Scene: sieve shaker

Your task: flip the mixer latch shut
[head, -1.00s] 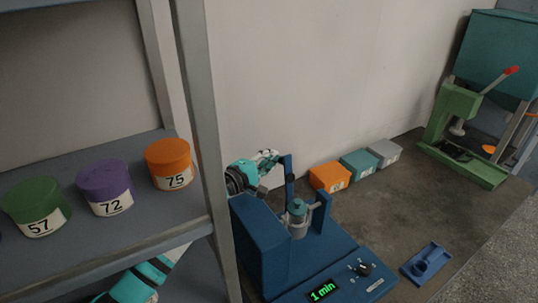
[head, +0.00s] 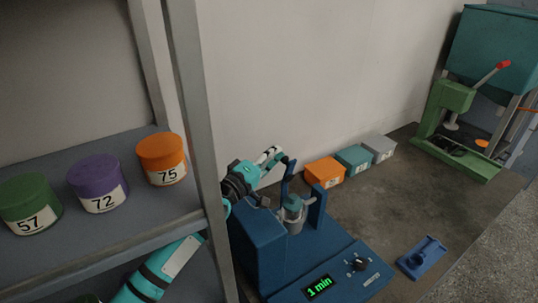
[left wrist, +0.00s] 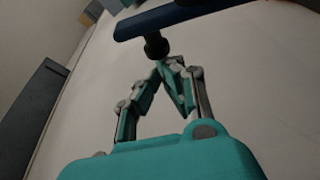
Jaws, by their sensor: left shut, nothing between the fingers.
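The blue mixer (head: 258,245) stands on the bench, its display reading "1 min". A grey and teal jar (head: 293,213) sits in its holder between two blue uprights. The latch (head: 288,177) is a blue bar on the left side of the jar, raised and slightly leaning. In the left wrist view the latch bar (left wrist: 185,17) crosses the top, with a dark knob (left wrist: 156,46) under it. My left gripper (head: 276,155) is shut and empty, behind the mixer close to the latch top. Its fingertips (left wrist: 168,64) are just below the knob; contact is unclear. My right gripper is out of view.
A grey shelf (head: 100,250) with green, purple and orange numbered tubs stands at left, its post (head: 200,130) close to my left arm. Orange, teal and grey boxes line the wall.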

